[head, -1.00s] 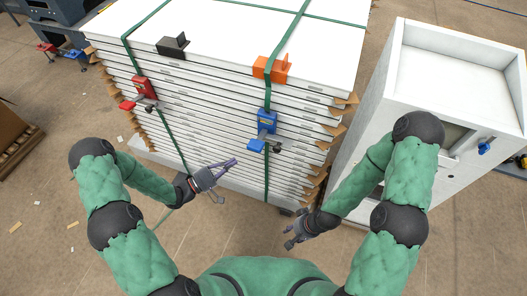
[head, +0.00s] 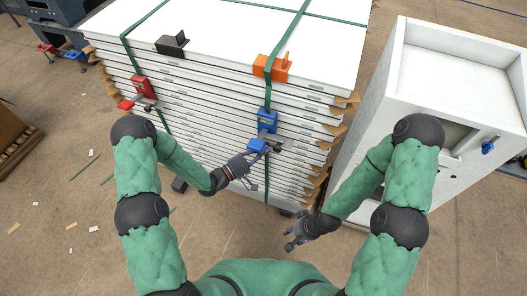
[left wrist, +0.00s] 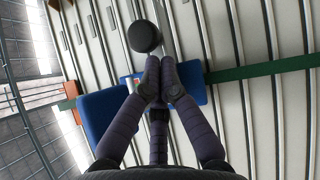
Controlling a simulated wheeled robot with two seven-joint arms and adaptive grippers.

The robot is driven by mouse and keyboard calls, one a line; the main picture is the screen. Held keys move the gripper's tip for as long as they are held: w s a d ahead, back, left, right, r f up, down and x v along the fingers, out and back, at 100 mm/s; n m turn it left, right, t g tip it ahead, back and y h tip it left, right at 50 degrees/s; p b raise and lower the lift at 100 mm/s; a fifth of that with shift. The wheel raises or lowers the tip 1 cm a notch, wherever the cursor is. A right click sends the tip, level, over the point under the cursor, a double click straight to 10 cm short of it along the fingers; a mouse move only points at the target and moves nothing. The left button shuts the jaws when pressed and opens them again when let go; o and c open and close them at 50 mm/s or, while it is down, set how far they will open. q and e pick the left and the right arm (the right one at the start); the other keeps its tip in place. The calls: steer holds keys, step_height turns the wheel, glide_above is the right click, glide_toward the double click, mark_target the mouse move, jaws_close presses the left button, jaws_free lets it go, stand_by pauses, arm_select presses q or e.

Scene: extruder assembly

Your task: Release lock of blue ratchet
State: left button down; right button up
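The blue ratchet (head: 266,122) sits on the green strap at the front of the white panel stack. Its lower blue lever (head: 257,145) sticks out toward me.
The red ratchet (head: 142,87) is on the left strap. Black (head: 172,43) and orange (head: 271,67) corner protectors sit on the top edge of the panel stack (head: 225,30). A white cabinet (head: 455,75) stands at right. The floor in front is open.

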stand_by(0.3)
arm_select(q)
steer(key=d, duration=0.1)
steer(key=s+d, duration=0.1)
steer(key=d, duration=0.1)
steer(key=shift+d, duration=0.2)
